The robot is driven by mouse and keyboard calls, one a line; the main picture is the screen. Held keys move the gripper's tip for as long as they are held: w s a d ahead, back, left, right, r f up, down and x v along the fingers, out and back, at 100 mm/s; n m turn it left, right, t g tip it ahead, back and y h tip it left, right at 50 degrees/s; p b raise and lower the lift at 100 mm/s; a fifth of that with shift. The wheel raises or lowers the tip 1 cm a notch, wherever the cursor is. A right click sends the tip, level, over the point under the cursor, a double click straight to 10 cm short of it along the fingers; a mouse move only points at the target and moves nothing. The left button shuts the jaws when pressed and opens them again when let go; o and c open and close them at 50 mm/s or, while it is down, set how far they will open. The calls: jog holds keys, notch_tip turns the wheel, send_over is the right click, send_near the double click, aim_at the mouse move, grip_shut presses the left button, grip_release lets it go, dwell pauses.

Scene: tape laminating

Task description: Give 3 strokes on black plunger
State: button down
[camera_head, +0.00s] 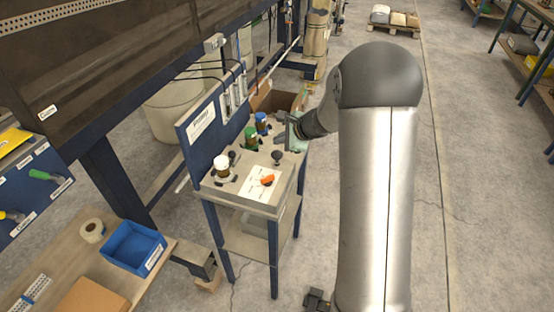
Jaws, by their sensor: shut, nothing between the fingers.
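A small table (230,196) with a blue back panel stands in the middle of the view. A small black knob on a stem (277,156), which looks like a plunger, stands upright near its right edge. Another dark knob-like piece (233,157) is farther left, beside the bottles. I cannot tell for sure which is the black plunger. My gripper (289,131) is over the back right of the table, behind and a little right of the right-hand knob. It looks apart from the knob and is shut and empty. My wrist hides part of the table's back corner.
Bottles with white (221,162), green (250,134) and blue (261,119) caps stand along the panel. An orange object (267,181) lies on a white sheet. A blue bin (134,245) and a tape roll (92,230) sit on the front left bench. Open floor lies to the right.

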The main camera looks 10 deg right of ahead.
aim_at(279, 154)
jog(key=shift+f+b, duration=0.7)
jog(key=shift+f, duration=0.5)
jog(key=shift+f, duration=0.15)
dwell(1.0)
jog(key=shift+f+b, duration=0.25)
jog(key=shift+b, duration=0.35)
jog(key=shift+f+b, duration=1.35)
jog(key=shift+b, duration=0.1)
dwell(1.0)
jog(key=shift+r, duration=0.15)
jog(key=shift+r+p, duration=1.1)
jog(key=shift+r, duration=0.5)
jog(key=shift+r+p, duration=1.8)
jog(key=shift+r, duration=0.75)
